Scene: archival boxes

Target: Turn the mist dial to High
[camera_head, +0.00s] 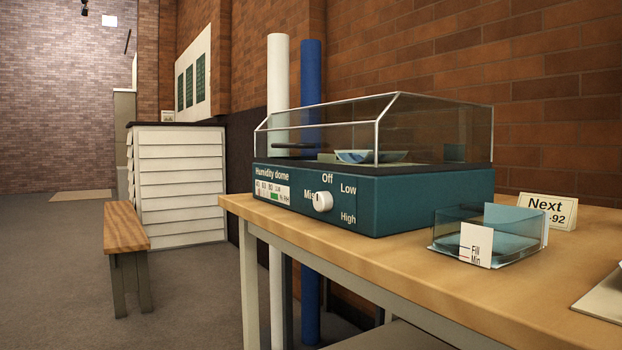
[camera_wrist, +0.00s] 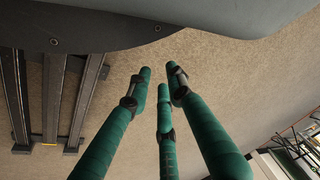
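The mist dial (camera_head: 323,201) is a round white knob on the front of the teal humidity dome base (camera_head: 400,204). "Mist" is printed at its left, "Off" above it, "Low" at its upper right and "High" at its lower right. The knob's pointer direction is too small to tell. A clear dome (camera_head: 440,125) covers the base. My gripper (camera_wrist: 160,76) shows only in the wrist view, with three green fingers. Their tips are apart, with bare floor seen between them and nothing held. It is away from the dial, which the wrist view does not show.
The dome stands on a wooden table (camera_head: 400,262). A clear water tray (camera_head: 488,243) marked "Fill" and "Min" sits right of it, before a "Next" card (camera_head: 547,210). White and blue rolls (camera_head: 312,75) stand behind the table. A bench (camera_head: 127,230) stands left; the floor between is clear.

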